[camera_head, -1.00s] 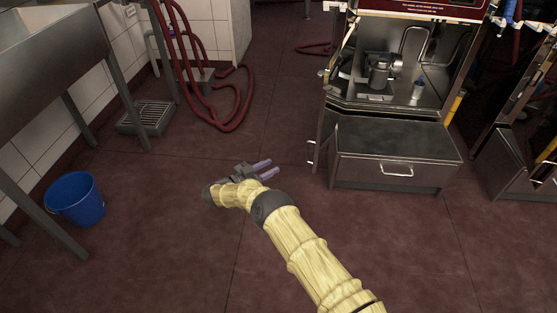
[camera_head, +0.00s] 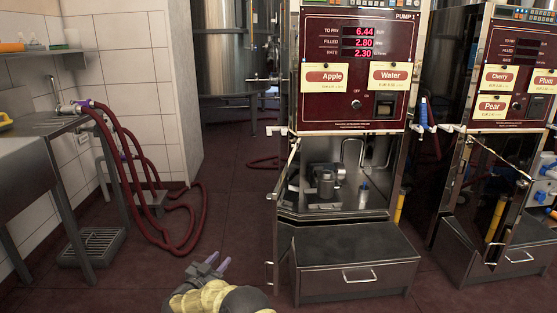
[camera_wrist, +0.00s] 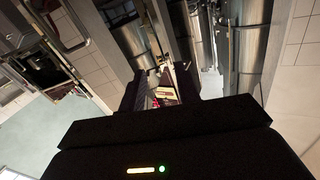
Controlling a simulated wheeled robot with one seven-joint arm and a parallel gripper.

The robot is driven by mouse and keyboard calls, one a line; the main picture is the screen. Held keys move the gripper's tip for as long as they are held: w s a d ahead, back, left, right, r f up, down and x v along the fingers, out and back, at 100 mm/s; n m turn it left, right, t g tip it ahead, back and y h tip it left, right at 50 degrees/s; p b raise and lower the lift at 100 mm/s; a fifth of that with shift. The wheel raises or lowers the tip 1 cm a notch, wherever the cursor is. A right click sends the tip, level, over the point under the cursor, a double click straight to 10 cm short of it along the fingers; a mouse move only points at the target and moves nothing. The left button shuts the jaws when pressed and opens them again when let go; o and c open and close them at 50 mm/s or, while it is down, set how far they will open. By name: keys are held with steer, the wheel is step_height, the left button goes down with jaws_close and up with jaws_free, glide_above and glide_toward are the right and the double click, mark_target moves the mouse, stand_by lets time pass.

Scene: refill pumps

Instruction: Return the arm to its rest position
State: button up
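My gripper (camera_head: 217,262) shows at the bottom of the head view, left of the pump's steel box. My pale yellow arm (camera_head: 212,298) shows only in part, cut off by the lower edge. In the wrist view the dark gripper body fills the lower part, with a small green and orange light on it.
Pump 1 (camera_head: 355,75) stands ahead over a steel box with a handle (camera_head: 350,262). A second pump (camera_head: 508,80) is at right. At left are a steel sink table (camera_head: 45,135), a red hose (camera_head: 130,170) and a floor grate (camera_head: 92,247). The floor between is clear.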

steer(key=w+d+r+n+y+p, duration=0.25)
steer(key=r+n+y, duration=0.35)
steer(key=r, duration=0.6)
steer(key=s+d+r+n+g+y, duration=0.2)
steer(key=s+d+r+g+y, duration=0.15)
steer(key=d, duration=0.25)
steer(key=s+d+m+g+h+p, duration=0.15)
steer(key=s+d+g, duration=0.25)
steer(key=s+d, duration=0.65)
steer(key=s+d+r+g+p, duration=0.1)
steer(key=s+d+g+p, duration=0.15)
steer(key=s+d, duration=0.8)
steer(key=s+d+m+g+h+p, duration=0.1)
steer(key=s+d+g, duration=0.4)
steer(key=s, duration=0.9)
step_height(320, 180, up, 38)
steer(key=t+p, duration=0.1)
steer(key=p, duration=3.6)
steer(key=shift+d, duration=0.45)
steer(key=shift+n, duration=0.25)
steer(key=shift+w, duration=0.1)
